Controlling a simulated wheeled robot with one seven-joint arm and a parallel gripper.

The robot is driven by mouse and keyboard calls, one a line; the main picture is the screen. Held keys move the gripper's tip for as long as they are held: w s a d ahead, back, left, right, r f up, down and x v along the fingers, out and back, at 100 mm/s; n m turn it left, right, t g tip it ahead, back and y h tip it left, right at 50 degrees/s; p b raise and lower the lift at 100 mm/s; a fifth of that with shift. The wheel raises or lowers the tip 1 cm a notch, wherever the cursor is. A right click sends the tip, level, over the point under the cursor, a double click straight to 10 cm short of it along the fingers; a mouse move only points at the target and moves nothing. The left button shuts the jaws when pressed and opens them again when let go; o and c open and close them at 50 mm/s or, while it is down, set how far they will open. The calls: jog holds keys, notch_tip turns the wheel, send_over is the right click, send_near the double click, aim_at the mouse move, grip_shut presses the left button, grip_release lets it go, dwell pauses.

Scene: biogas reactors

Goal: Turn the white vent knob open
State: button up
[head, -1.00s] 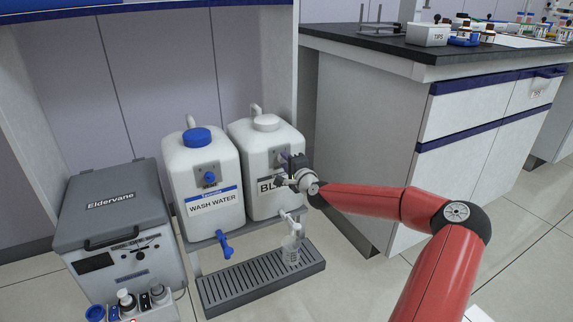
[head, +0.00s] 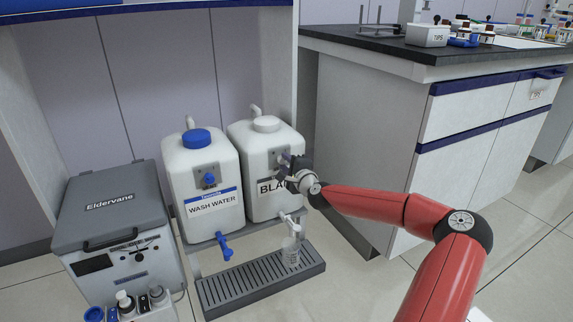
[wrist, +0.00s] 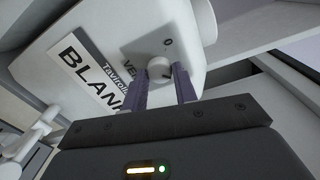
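The white vent knob (wrist: 158,67) is a round knob on the front of the white "BLANK" container (wrist: 85,40), next to the partly covered "VENT" lettering. In the wrist view my gripper (wrist: 160,80) has one dark finger on each side of the knob, with the knob between or just beyond the tips. The fingers stand apart; contact with the knob cannot be made out. In the head view the BLANK container (head: 255,145) stands at the right of the pair, and my gripper (head: 285,166) is at its front and hides the knob.
The blue-capped WASH WATER container (head: 200,165) stands to the left. Below are a white tap (head: 291,217), a blue tap (head: 224,244), and a clear vessel (head: 290,254) on a grey drip tray (head: 245,284). A lab bench (head: 400,130) is close on the right.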

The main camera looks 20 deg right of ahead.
jog(key=o, duration=0.4)
jog(key=s, duration=0.7)
jog(key=shift+s+d+r+p, duration=0.15)
jog(key=shift+s+p, duration=0.2)
jog(key=shift+s, duration=0.05)
